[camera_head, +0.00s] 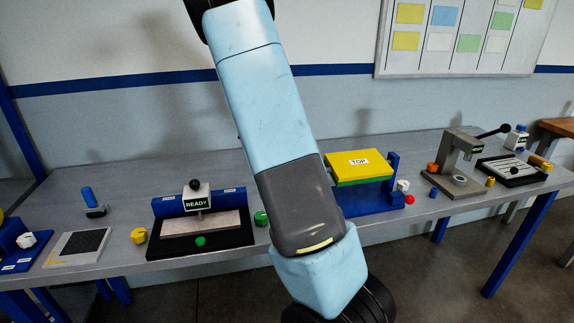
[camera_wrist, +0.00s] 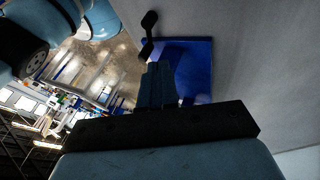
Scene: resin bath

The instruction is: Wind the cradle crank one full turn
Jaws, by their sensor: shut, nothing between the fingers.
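The cradle is a blue stand (camera_head: 372,200) at mid-table in the head view, partly hidden by my arm. It bears a flat yellow and green block marked TOP (camera_head: 360,165). At its right end are a white hub (camera_head: 403,186) and a red knob (camera_head: 409,200), which look like the crank. My gripper (camera_wrist: 158,68) shows only in the wrist view, with its fingers together and empty. Beyond the fingertips is a blue panel (camera_wrist: 192,65). A black bent handle (camera_wrist: 149,35) is beside the panel; I cannot tell whether it is the crank or whether the fingers touch anything.
Left of my arm stand a READY fixture (camera_head: 200,240) and a dark square pad (camera_head: 82,243). To the right are a grey press (camera_head: 455,165) with a black-knobbed lever and a black tray (camera_head: 512,172). A board (camera_head: 460,40) hangs on the wall behind.

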